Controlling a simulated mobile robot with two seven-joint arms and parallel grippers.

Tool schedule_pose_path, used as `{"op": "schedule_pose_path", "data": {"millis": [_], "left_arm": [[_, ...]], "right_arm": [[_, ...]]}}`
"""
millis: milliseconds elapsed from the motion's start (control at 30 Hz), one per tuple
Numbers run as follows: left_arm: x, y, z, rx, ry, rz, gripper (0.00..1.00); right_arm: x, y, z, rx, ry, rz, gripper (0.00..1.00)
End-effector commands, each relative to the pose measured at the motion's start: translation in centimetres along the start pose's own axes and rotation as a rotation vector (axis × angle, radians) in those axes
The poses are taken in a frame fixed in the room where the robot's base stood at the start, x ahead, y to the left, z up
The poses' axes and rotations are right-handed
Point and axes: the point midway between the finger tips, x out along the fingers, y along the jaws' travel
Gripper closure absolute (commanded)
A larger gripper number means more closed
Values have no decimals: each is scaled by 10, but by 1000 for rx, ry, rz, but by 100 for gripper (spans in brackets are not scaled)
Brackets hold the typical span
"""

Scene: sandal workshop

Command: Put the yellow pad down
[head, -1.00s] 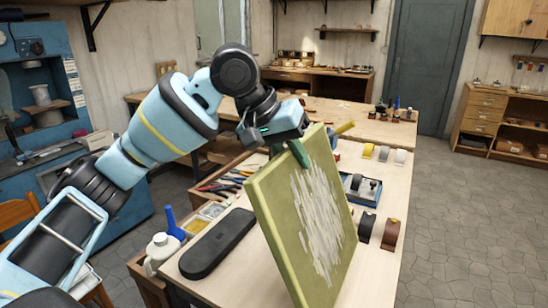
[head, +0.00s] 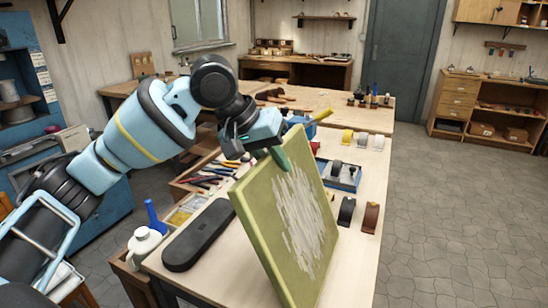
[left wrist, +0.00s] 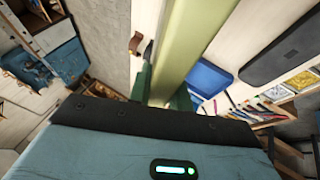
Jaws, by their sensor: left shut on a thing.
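The yellow pad (head: 290,230) is a large, square, green-yellow slab with whitish streaks on its face. It stands steeply tilted over the near part of the workbench (head: 352,262), and its bottom corner runs to the frame's lower edge, so I cannot tell whether it touches the bench. My left gripper (head: 279,158) is shut on the pad's upper edge, with green fingers on either side. In the left wrist view the pad (left wrist: 192,45) runs up from between the fingers of the gripper (left wrist: 162,95). My right gripper is not in view.
A long black case (head: 200,234) lies left of the pad, with a white bottle (head: 144,246) beside it. Behind the pad are a blue tray (head: 343,176) and several tape-like rolls (head: 347,137).

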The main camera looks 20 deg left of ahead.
Motion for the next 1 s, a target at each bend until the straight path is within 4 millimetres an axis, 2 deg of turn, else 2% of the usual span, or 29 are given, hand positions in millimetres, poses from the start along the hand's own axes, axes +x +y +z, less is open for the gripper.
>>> {"op": "schedule_pose_path", "data": {"millis": [33,133,167,333,733,867,1000], "left_arm": [[-7,4,-3,2,17,12,100],[-5,3,-2,2,16,12,100],[0,0,1,1,3,1,79],[0,0,0,1,2,1,58],[-4,1,0,1,2,3,58],[-21,1,-1,1,3,3,58],[-49,1,-1,2,6,3,58]], "right_arm": [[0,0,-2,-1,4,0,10],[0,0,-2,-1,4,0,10],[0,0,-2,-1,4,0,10],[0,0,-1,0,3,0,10],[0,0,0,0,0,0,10],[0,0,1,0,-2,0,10],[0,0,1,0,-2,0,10]]}}
